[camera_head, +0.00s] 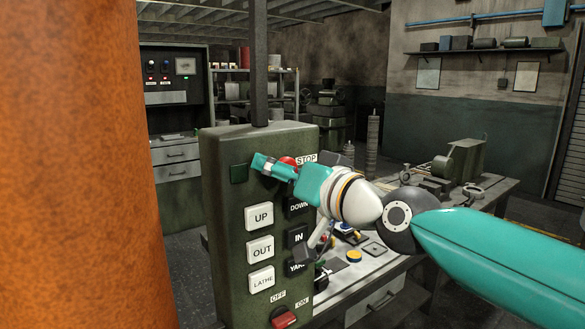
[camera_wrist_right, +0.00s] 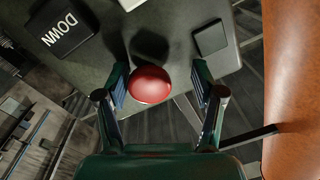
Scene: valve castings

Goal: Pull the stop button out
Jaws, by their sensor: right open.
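In the right wrist view the round red button (camera_wrist_right: 150,84) lies between the two fingers of my right gripper (camera_wrist_right: 161,88). The gripper is open, with one finger on each side and a visible gap to each; the left finger is closer to the button. My left gripper is not in view.
A wide orange column (camera_head: 80,160) fills the left of the head view and also shows in the right wrist view (camera_wrist_right: 290,85). White and black push buttons and a red switch (camera_head: 283,317) are below on the pendant. A cluttered workbench (camera_head: 490,203) stands behind.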

